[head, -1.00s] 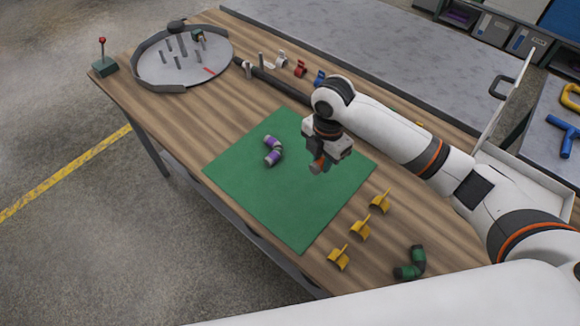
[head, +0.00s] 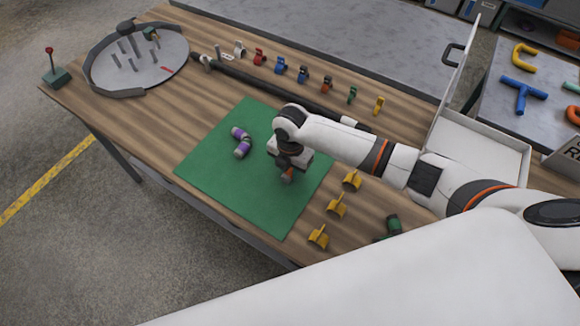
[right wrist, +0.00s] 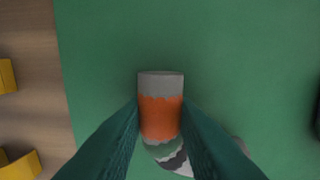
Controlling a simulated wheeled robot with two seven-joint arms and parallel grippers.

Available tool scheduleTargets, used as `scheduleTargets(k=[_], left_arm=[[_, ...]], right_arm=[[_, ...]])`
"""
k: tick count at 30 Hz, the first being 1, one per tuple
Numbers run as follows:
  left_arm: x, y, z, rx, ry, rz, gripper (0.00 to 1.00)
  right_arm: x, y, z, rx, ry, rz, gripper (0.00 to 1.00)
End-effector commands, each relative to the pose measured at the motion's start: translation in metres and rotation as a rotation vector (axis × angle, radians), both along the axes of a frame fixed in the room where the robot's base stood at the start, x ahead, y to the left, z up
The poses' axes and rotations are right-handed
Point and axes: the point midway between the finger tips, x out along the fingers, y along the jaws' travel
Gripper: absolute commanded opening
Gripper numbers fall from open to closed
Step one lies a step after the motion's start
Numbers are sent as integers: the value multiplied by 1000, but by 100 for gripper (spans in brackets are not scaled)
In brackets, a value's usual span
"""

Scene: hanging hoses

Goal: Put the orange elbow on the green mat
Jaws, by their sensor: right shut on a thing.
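My right gripper (head: 287,169) is shut on the orange elbow (head: 287,177) over the green mat (head: 225,185). In the right wrist view the elbow (right wrist: 160,115) is orange with a grey end and sits between the two dark fingers (right wrist: 160,135); its other end is partly hidden by them. I cannot tell whether the elbow touches the mat. A purple and grey elbow (head: 241,142) lies on the mat to the left of the gripper. My left gripper is not in view.
Several yellow holders (head: 336,206) stand right of the mat. A green elbow (head: 392,227) lies near the front edge, partly hidden. A dark pole (head: 270,86) and a row of coloured clips lie behind. A round grey tray (head: 135,75) with pegs is at far left.

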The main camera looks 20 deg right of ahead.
Motion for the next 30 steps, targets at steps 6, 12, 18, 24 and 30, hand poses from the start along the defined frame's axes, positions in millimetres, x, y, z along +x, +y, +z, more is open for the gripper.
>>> scheduleTargets(k=[6, 12, 18, 24, 30], left_arm=[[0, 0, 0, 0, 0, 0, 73], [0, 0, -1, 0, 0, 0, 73], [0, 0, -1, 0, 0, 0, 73], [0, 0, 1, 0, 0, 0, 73], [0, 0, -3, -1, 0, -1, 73]], right_arm=[[0, 0, 0, 0, 0, 0, 3], [0, 0, -3, -1, 0, 0, 40], [0, 0, -3, -1, -1, 0, 47], [0, 0, 2, 0, -1, 0, 47], [1, -1, 32, 0, -5, 1, 47]])
